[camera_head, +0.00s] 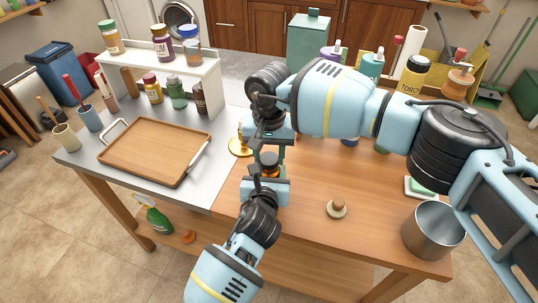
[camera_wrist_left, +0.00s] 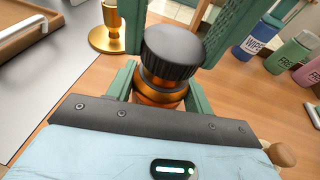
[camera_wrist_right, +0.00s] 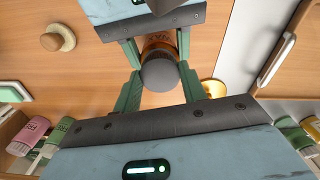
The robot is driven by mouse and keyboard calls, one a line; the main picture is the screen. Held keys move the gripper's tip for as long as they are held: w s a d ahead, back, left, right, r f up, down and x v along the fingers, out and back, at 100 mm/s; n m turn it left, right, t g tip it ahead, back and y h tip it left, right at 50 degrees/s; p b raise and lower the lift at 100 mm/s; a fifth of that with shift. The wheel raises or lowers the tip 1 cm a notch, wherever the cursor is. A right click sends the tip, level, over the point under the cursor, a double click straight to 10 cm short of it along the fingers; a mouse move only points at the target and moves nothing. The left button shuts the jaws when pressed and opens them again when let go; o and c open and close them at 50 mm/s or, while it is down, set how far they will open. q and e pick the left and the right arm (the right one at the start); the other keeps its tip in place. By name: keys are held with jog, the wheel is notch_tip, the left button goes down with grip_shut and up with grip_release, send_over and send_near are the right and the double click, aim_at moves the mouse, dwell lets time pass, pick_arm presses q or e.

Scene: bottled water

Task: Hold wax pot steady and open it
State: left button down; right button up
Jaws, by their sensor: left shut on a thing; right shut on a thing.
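The wax pot (camera_head: 269,160) is an amber jar with a black ribbed lid (camera_wrist_left: 174,52). It stands upright over the wooden tabletop, between my two grippers. My left gripper (camera_head: 266,178) is shut on the amber jar body (camera_wrist_left: 160,88), low down. My right gripper (camera_wrist_right: 158,70) comes from above and is shut on the black lid, which also shows in the right wrist view (camera_wrist_right: 159,76). An amber band shows under the lid. I cannot tell whether the lid is still seated. In the head view the grippers hide much of the pot.
A brass base (camera_head: 240,146) stands close left of the pot. A wooden tray (camera_head: 155,150) lies on the grey surface at left. A wooden knob-like object (camera_head: 337,208) and a metal pot (camera_head: 432,232) are at right. Bottles (camera_wrist_left: 254,38) stand behind. The front wood is mostly clear.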

aim_at(269, 158)
jog(key=shift+r, duration=0.65)
jog(key=shift+r, duration=0.15)
jog(key=shift+r, duration=1.85)
pick_arm(q)
jog(key=c, duration=0.5)
grip_release()
jog(key=p+v, duration=0.1)
jog(key=v, duration=0.9)
jog(key=shift+s+r+p, duration=0.1)
jog(key=shift+s+p, duration=0.1)
jog(key=shift+p, duration=0.2)
jog(key=shift+v, duration=0.85)
pick_arm(e)
jog(key=shift+t, duration=0.3)
jog(key=shift+r, duration=2.65)
jog(key=shift+w, duration=0.1)
